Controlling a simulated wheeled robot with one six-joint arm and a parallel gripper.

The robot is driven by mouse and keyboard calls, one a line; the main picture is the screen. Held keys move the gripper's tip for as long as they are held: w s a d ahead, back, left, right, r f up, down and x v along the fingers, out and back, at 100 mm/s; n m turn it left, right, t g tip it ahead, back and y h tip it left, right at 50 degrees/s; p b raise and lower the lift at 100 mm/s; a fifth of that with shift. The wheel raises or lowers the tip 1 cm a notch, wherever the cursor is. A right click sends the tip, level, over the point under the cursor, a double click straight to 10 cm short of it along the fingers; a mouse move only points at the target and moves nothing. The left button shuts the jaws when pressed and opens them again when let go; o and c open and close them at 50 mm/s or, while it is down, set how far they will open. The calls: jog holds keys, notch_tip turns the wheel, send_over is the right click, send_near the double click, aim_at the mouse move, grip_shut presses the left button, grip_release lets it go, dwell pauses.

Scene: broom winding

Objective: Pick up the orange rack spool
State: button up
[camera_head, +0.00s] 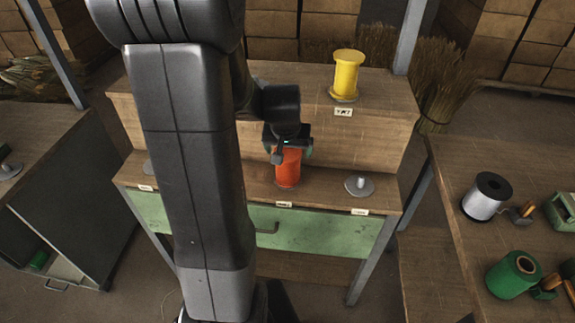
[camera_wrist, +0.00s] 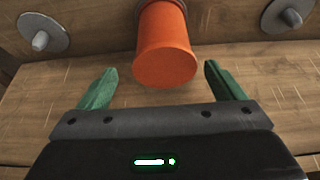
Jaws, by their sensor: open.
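The orange spool (camera_head: 287,168) stands upright on the lower shelf of the wooden rack, just above a small label. My gripper (camera_head: 288,141) is over its upper part in the head view and partly hides its top. In the wrist view the orange spool (camera_wrist: 166,45) is ahead of my gripper (camera_wrist: 156,85), roughly centred between the two green fingers. The fingers are open and spread wider than the spool, with gaps on both sides. I see no contact between the fingers and the spool.
A yellow spool (camera_head: 346,75) stands on the upper shelf. An empty metal peg (camera_head: 360,185) is right of the orange spool. A green drawer (camera_head: 320,232) is below. The right table (camera_head: 465,165) holds a silver spool (camera_head: 486,197) and a green spool (camera_head: 514,275).

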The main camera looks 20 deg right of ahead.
jog(key=shift+x, duration=1.1)
jog(key=shift+a+p+x, duration=0.1)
jog(key=shift+p+x, duration=0.05)
jog(key=shift+x, duration=1.35)
jog(key=shift+a+p+x, duration=0.15)
jog(key=shift+x, duration=1.35)
jog(key=c, duration=1.1)
jog(key=shift+o, duration=0.2)
jog(key=shift+r, duration=0.1)
